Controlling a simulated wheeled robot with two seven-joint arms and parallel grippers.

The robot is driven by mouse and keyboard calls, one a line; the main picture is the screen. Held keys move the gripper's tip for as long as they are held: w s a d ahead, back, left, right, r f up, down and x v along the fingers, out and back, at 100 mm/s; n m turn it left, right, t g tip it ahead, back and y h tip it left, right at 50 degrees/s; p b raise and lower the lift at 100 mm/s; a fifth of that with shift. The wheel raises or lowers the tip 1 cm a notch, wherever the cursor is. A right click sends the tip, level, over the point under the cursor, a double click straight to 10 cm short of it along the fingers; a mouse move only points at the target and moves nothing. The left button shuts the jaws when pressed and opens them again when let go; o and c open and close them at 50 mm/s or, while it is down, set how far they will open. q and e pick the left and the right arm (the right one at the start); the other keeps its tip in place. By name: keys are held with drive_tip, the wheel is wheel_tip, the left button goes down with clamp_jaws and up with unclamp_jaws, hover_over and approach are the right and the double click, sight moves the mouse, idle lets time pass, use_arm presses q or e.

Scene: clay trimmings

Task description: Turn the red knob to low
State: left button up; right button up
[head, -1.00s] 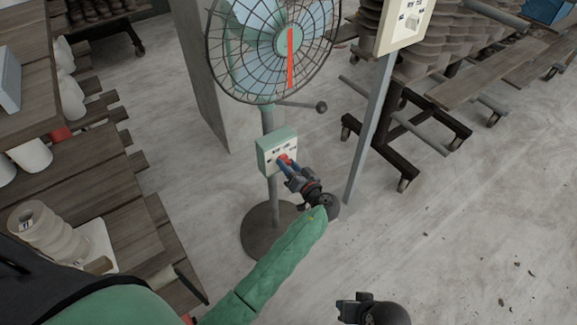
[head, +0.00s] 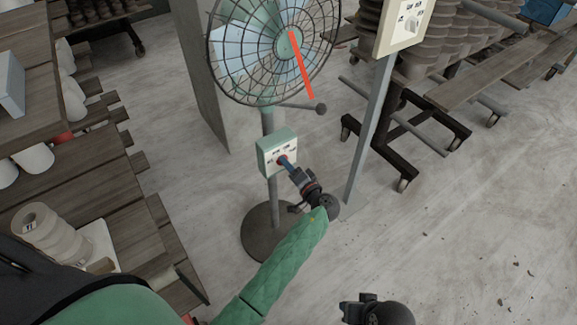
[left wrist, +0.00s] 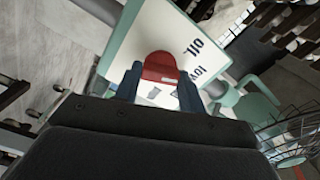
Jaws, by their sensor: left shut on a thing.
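The red knob (head: 283,161) is on the white face of a green control box (head: 262,157) on the stand of a caged fan (head: 272,48). My left gripper (head: 285,163) is shut on the knob, and its fingers hide most of it in the head view. In the left wrist view the red knob (left wrist: 160,68) sits between the two dark fingers (left wrist: 160,85). Labels on the white panel (left wrist: 160,30) read "off" and "low" there; the fingers hide where the knob points. A dark part of my right gripper (head: 357,309) shows at the bottom edge.
A grey post (head: 370,130) with a second switch box (head: 404,28) stands right of the fan. Wooden shelving with white pots (head: 36,158) is at the left. A rolling rack (head: 405,130) stands at the back right. The floor at the right is mostly clear.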

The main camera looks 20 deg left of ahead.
drive_tip(key=shift+f, duration=0.2)
use_arm(q)
drive_tip(key=o, duration=0.9)
drive_tip(key=shift+o, duration=0.4)
use_arm(e)
drive_tip(key=shift+w, duration=0.2)
drive_tip(key=shift+r, duration=0.1)
use_arm(q)
drive_tip(key=shift+d, duration=0.1)
drive_tip(key=b+v, duration=0.1)
drive_tip(key=v, duration=0.6)
drive_tip(key=shift+s+d+b, duration=0.25)
drive_tip(key=shift+b, duration=0.15)
use_arm(e)
drive_tip(key=shift+w+a+f+y, duration=0.15)
drive_tip(key=shift+w+a+f, duration=0.1)
drive_tip(key=shift+a+f, duration=0.45)
drive_tip(key=shift+w+a+f+y, duration=0.2)
drive_tip(key=shift+a+f, duration=0.25)
drive_tip(key=shift+f, duration=0.4)
drive_tip(key=shift+s+d, duration=0.1)
